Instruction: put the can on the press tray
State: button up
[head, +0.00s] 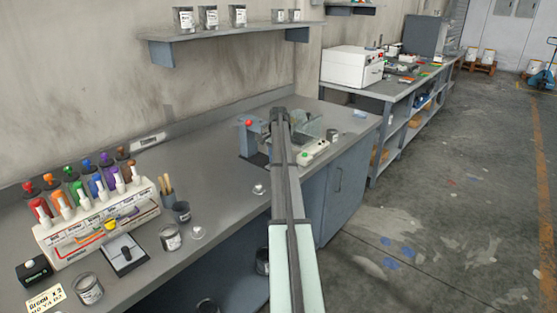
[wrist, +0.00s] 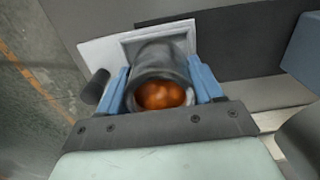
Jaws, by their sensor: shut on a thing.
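In the wrist view my gripper (wrist: 161,84) is shut on a grey can (wrist: 155,63) with orange contents, its blue fingers on either side. The can's open top faces the wrist camera. Beyond the can is a pale square piece (wrist: 104,50) with a raised rim, which looks like the press tray. The can covers much of it, and I cannot tell whether they touch. In the head view the press (head: 254,139), with a red knob, stands at the bench's far end.
A clear guard (head: 312,129) and a pale control box (head: 314,152) are right of my arm. A loose can (head: 331,135) stands near the bench's right end. A colour dispenser rack (head: 95,222) and more cans (head: 170,238) occupy the left.

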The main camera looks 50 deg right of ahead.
jog(key=o, duration=1.2)
jog(key=shift+f, duration=0.1)
notch_tip(320, 180, up, 12)
jog(key=shift+r, duration=0.2)
